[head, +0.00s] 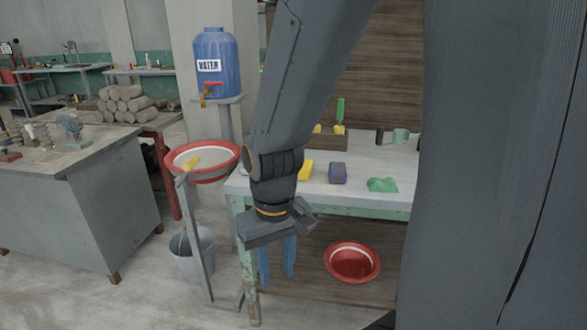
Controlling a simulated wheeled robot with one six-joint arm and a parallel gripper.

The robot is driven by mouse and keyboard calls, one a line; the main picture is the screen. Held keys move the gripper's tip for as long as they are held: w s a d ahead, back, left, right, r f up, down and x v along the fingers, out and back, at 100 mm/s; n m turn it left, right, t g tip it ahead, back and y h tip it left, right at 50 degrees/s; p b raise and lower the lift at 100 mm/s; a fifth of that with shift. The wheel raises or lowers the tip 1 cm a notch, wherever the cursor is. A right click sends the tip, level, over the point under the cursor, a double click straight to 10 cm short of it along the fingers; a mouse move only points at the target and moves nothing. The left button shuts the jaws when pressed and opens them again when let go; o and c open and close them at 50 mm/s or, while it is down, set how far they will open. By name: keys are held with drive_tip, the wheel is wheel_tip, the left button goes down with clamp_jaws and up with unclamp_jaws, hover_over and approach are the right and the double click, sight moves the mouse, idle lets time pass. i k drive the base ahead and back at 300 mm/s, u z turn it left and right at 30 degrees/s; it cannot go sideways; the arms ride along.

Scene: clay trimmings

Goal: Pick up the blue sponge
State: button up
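The blue sponge (338,173) is a dark blue block lying on the workbench (348,200), near its front edge. It sits between a yellow block (306,170) and a green lump (382,184). My gripper (276,226) hangs from my grey arm in front of the bench's left end, left of the sponge and nearer to me. It is apart from the sponge.
A red basin (240,152) on a stand is left of the bench, with a bucket (191,255) below. A red bowl (352,281) is under the bench. A wooden holder (328,142) stands behind the sponge. My own body covers the right side.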

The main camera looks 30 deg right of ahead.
sight(338, 175)
drive_tip(key=k, duration=0.5)
drive_tip(key=z, duration=2)
drive_tip(key=i, duration=1.35)
drive_tip(key=u, duration=2)
drive_tip(key=i, duration=0.5)
drive_tip(key=z, duration=0.1)
